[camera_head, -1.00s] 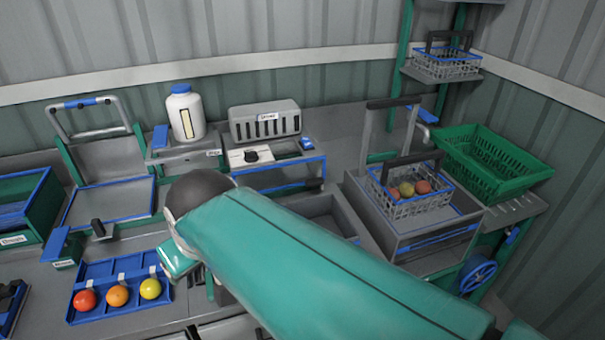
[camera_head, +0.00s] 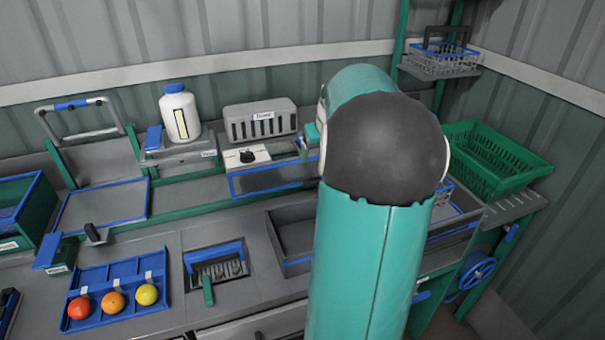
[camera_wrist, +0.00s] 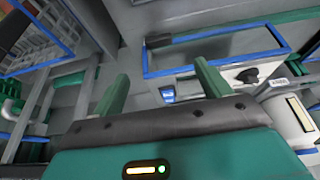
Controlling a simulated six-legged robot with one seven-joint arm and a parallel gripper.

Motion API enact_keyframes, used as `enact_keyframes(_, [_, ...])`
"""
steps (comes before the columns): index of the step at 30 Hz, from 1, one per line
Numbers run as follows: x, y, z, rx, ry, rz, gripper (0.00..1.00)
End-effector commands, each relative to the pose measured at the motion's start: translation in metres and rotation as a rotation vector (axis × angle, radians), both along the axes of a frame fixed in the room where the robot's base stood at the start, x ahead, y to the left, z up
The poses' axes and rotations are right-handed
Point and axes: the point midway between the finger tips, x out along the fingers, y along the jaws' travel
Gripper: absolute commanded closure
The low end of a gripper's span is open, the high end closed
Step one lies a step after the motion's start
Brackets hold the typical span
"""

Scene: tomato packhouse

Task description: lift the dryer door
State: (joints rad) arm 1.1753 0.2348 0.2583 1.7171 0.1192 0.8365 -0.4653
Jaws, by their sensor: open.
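The dryer is a grey slotted housing (camera_head: 262,122) at the back wall, its label too small to read surely. In front of it is a low blue-framed panel (camera_head: 275,178) that looks like the door, lying below a white plate with a black dial (camera_head: 247,156). In the head view my arm hides most of the gripper and the panel's right end.
A white bottle (camera_head: 180,115) stands left of the dryer. A blue tray (camera_head: 112,295) holds a red, an orange and a yellow tomato. A green crate (camera_head: 490,160) is at the right. An open grey bin (camera_head: 290,235) lies in front of the panel.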

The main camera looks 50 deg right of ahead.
Motion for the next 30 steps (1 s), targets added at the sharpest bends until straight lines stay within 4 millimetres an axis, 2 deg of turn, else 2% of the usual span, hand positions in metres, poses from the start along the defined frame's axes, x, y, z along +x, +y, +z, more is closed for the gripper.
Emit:
enact_keyframes(8, [0.005, -0.008, -0.025, 0.006, 0.000, -0.002, 0.24])
enact_keyframes(22, [0.037, -0.025, -0.108, 0.006, 0.000, -0.001, 0.24])
enact_keyframes(30, [0.045, -0.031, -0.129, 0.003, -0.002, -0.003, 0.24])
